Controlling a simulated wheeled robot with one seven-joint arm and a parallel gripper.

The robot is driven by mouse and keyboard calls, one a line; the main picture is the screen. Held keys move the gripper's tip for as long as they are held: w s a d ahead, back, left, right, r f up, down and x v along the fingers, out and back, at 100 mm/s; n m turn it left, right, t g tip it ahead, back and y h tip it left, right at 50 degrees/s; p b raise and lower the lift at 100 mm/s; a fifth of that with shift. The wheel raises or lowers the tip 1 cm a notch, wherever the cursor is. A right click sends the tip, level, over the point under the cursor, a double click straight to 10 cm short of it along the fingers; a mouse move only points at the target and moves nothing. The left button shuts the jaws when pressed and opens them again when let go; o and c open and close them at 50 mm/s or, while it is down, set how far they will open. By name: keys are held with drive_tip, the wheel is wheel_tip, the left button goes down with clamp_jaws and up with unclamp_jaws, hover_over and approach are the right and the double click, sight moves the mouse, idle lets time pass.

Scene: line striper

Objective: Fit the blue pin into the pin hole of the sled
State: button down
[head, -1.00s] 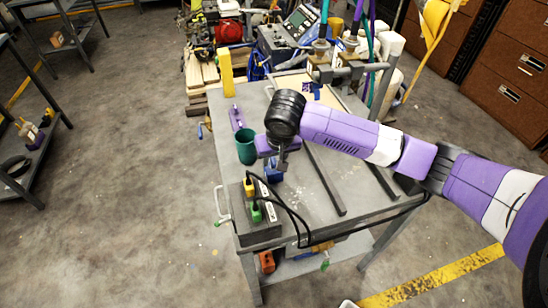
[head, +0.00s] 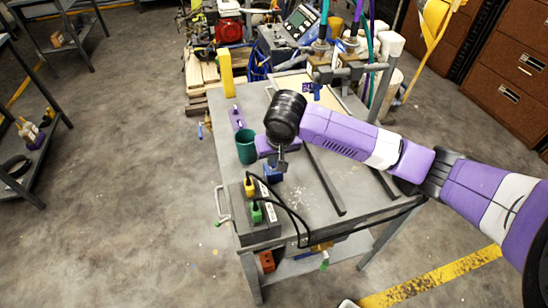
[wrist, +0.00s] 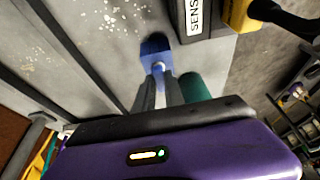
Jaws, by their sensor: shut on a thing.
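My gripper (head: 279,162) points down over the near left part of the grey table. In the wrist view its two dark fingers (wrist: 160,77) are close together, with a small pale piece between their tips. A blue block-like piece (wrist: 155,48) is right at the fingertips, and I take it with the pale piece to be the blue pin. In the head view this blue piece (head: 273,173) is partly covered by the gripper. A purple piece with a small upright post (head: 237,117) lies farther back. I cannot make out the sled or its pin hole clearly.
A green cup (head: 246,147) stands just left of my gripper. A grey box (head: 258,228) with yellow and green plugs and black cables is at the near left. Dark bars (head: 324,180) lie to the right. A yellow post (head: 226,74) stands at the back left.

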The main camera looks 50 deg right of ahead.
drive_tip(key=shift+r+p, duration=0.6)
drive_tip(key=shift+r, duration=0.05)
drive_tip(key=shift+r+p, duration=2.35)
drive_tip(key=shift+r, duration=0.45)
